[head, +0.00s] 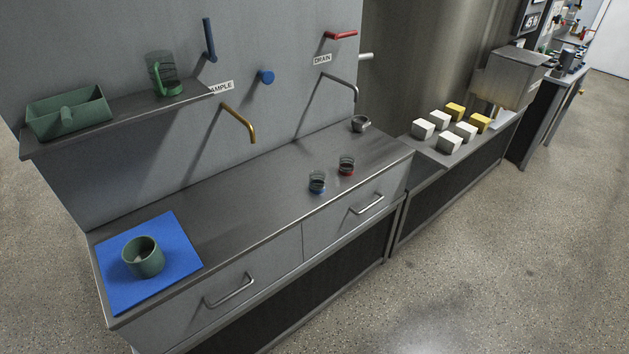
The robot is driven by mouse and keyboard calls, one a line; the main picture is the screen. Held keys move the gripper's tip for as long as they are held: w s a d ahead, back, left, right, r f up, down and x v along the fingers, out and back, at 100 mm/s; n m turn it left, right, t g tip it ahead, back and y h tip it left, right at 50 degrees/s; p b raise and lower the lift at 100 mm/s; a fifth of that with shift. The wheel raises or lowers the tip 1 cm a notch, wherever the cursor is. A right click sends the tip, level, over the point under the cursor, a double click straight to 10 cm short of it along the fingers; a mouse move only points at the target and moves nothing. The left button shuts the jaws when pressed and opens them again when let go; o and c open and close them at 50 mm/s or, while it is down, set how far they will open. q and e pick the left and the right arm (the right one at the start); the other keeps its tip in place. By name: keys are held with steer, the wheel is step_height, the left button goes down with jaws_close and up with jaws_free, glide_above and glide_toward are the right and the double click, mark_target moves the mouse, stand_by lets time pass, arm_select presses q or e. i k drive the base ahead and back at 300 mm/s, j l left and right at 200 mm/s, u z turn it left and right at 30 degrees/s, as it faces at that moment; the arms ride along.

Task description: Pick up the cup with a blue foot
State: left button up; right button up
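A small clear cup with a blue foot (317,182) stands upright on the grey counter, near its front edge. A similar clear cup with a red foot (346,166) stands just to its right and slightly farther back, apart from it. Neither of my grippers shows in the head view.
The counter (230,200) is clear between the cups and a blue mat (182,269) bearing a green pot (143,257). A brass spout (238,120) and a grey spout (340,86) jut from the wall. A small metal cup (360,124) stands behind. A shelf (130,115) hangs left.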

mark_target(317, 178)
steer(key=i+l+u, duration=0.15)
steer(key=u, duration=0.3)
steer(key=i+l+u, duration=0.1)
steer(key=l+u, duration=0.2)
steer(key=u, duration=0.15)
steer(key=i+l+u, duration=0.2)
steer(key=l, duration=0.3)
steer(key=l+u, duration=0.15)
steer(key=l, duration=0.35)
